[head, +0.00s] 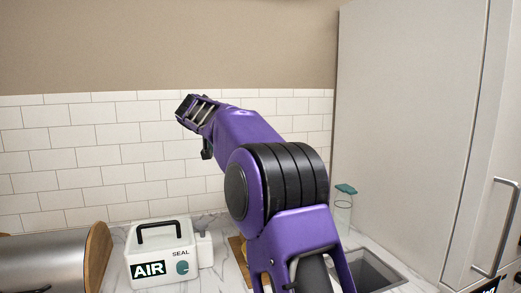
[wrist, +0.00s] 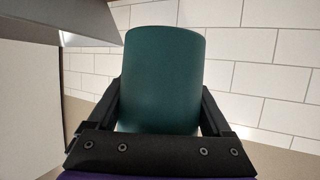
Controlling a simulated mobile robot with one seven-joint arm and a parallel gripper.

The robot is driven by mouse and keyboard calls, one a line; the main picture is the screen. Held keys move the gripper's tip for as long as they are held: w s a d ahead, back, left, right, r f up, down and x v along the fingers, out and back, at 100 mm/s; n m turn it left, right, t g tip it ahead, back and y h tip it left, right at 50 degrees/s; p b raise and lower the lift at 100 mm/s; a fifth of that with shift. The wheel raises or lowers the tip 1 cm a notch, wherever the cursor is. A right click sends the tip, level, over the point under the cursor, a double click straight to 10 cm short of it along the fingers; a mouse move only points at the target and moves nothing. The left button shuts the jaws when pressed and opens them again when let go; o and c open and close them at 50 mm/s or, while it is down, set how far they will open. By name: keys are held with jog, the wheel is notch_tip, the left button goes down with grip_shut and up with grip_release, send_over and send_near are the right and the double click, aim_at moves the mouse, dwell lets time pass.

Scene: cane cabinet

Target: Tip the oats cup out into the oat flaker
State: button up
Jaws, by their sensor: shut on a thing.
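My gripper (wrist: 161,96) is shut on a teal cup (wrist: 163,62), with one black finger along each side of it in the wrist view. The cup's outer wall faces the camera, so its inside and any oats are hidden. In the head view my gripper (head: 186,107) is raised high in front of the tiled wall, up and left of my arm's big joint. I cannot make out the cup there. I cannot identify the oat flaker in either view.
A metal cylinder with a wooden end (head: 45,264) lies at left. A teal-lidded clear bottle (head: 343,212) stands by the sink (head: 372,272). A tall pale cabinet (head: 405,130) bounds the right.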

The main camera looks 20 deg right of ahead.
jog(key=shift+r, duration=0.1)
jog(key=shift+s+d+r+m+t+y+p, duration=0.15)
jog(key=shift+d+r+m+y, duration=0.2)
jog(key=shift+d+m, duration=0.15)
jog(key=shift+s+d+r+m+t+y+p, duration=0.15)
jog(key=shift+d+r+m+y, duration=0.15)
jog(key=shift+m, duration=0.3)
jog(key=m+y, duration=0.1)
jog(key=d+r+m, duration=0.1)
jog(key=d+m+y+p, duration=0.1)
jog(key=shift+s+d+r+t+y, duration=0.2)
jog(key=shift+s+d+t+y, duration=0.05)
jog(key=shift+s+t+y, duration=0.15)
jog(key=shift+d+f+m, duration=0.15)
jog(key=shift+f+m, duration=0.05)
jog(key=shift+m, duration=0.2)
jog(key=shift+r+m+t+y, duration=0.35)
jog(key=shift+r+m, duration=0.1)
jog(key=shift+m, duration=0.15)
dwell(0.7)
jog(key=shift+f+m+t+y, duration=0.3)
jog(key=shift+m+y, duration=0.1)
jog(key=shift+m, duration=0.2)
dwell(0.5)
jog(key=shift+r+m+t+y, duration=0.3)
jog(key=shift+r+m, duration=0.15)
jog(key=shift+m, duration=0.25)
dwell(0.4)
